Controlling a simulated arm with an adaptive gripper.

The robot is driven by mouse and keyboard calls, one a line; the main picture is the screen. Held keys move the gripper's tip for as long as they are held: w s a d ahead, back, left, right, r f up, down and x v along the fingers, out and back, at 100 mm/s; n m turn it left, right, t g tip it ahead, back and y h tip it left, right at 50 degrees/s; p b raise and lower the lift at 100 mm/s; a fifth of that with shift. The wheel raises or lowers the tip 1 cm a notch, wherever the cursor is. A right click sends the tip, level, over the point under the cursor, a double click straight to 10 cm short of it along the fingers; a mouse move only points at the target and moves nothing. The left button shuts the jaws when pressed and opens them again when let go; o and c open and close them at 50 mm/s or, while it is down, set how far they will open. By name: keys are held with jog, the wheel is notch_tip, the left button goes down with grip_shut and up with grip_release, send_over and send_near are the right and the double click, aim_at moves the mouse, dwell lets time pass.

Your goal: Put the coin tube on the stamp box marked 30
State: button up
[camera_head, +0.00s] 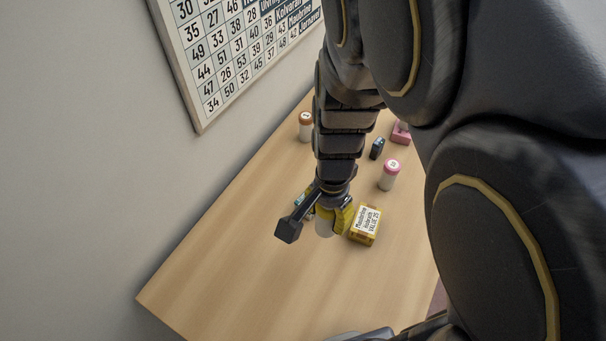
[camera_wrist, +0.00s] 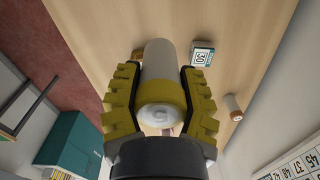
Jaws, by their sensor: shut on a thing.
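My gripper (camera_head: 335,213) (camera_wrist: 160,100) is shut on a coin tube with a pale body and a yellow end. The tube (camera_wrist: 158,62) lies between the yellow fingers in the wrist view; its pale part (camera_head: 324,226) shows below the gripper in the head view. The stamp box marked 30 (camera_wrist: 202,54) has a white label and a teal edge, and sits on the counter beyond the tube, slightly right in the wrist view. In the head view a teal-edged box (camera_head: 299,199) is mostly hidden behind my gripper. I cannot tell the tube's height above the counter.
A yellow box marked value 25 (camera_head: 365,225) stands just right of my gripper. A pink-capped tube (camera_head: 388,177), a dark box (camera_head: 377,148), a pink box (camera_head: 400,134) and a brown-capped tube (camera_head: 306,128) stand farther back. The counter's front left is clear. A number chart (camera_head: 235,55) hangs on the wall.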

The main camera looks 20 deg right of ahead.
jog(key=w+f, duration=0.3)
jog(key=w, duration=0.1)
jog(key=w+f, duration=0.3)
jog(key=w, duration=0.1)
jog(key=w+d+f, duration=0.1)
jog(key=w+f, duration=0.2)
jog(key=w, duration=0.2)
jog(key=shift+w+f, duration=0.25)
jog(key=shift+f, duration=1.65)
jog(key=o, duration=1)
jog(key=shift+f, duration=0.15)
jog(key=shift+o, duration=0.2)
